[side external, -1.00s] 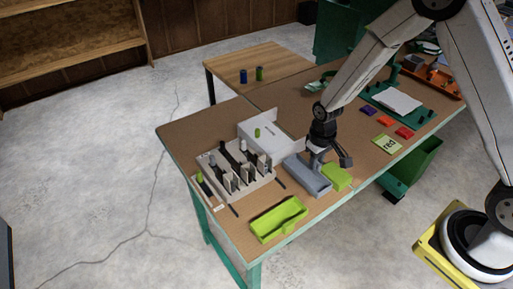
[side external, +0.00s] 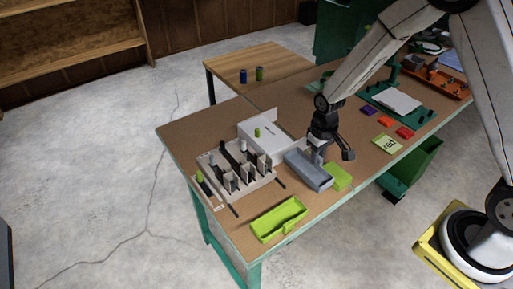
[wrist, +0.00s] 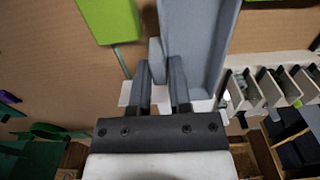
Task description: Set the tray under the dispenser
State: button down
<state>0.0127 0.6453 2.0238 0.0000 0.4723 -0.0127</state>
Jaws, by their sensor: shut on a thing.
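A grey-blue open tray (side external: 306,172) is at the near right part of the workbench, beside a bright green block (side external: 339,177). My gripper (side external: 317,158) is shut on a tab at the tray's side. In the wrist view the fingers (wrist: 163,85) stand on both sides of that grey tab, and the tray (wrist: 196,40) extends away from them. The tray appears slightly above the bench. A pale rack (side external: 262,181) with several upright dividers and dark slots stands left of the tray; it may be the dispenser. It also shows in the wrist view (wrist: 285,88).
A lime-green open tray (side external: 279,219) lies at the bench's front edge. A white box (side external: 270,132) stands behind the rack. A wooden table (side external: 256,72) stands behind.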

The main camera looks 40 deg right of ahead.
aim_at(303, 170)
notch_tip(303, 170, up, 6)
jog(key=shift+f, duration=0.1)
jog(key=shift+a+r, duration=0.15)
jog(key=shift+r, duration=0.15)
jog(key=a+m, duration=1.7)
jog(key=m, duration=0.1)
jog(key=shift+s+d+f, duration=0.1)
jog(key=shift+s+f, duration=0.05)
jog(key=shift+f, duration=1.15)
jog(key=shift+s+d+f, duration=0.1)
jog(key=shift+s+f, duration=0.05)
jog(key=shift+f, duration=1.15)
jog(key=shift+f, duration=0.1)
jog(key=shift+f, duration=1.65)
jog(key=shift+f, duration=0.55)
jog(key=shift+f, duration=0.7)
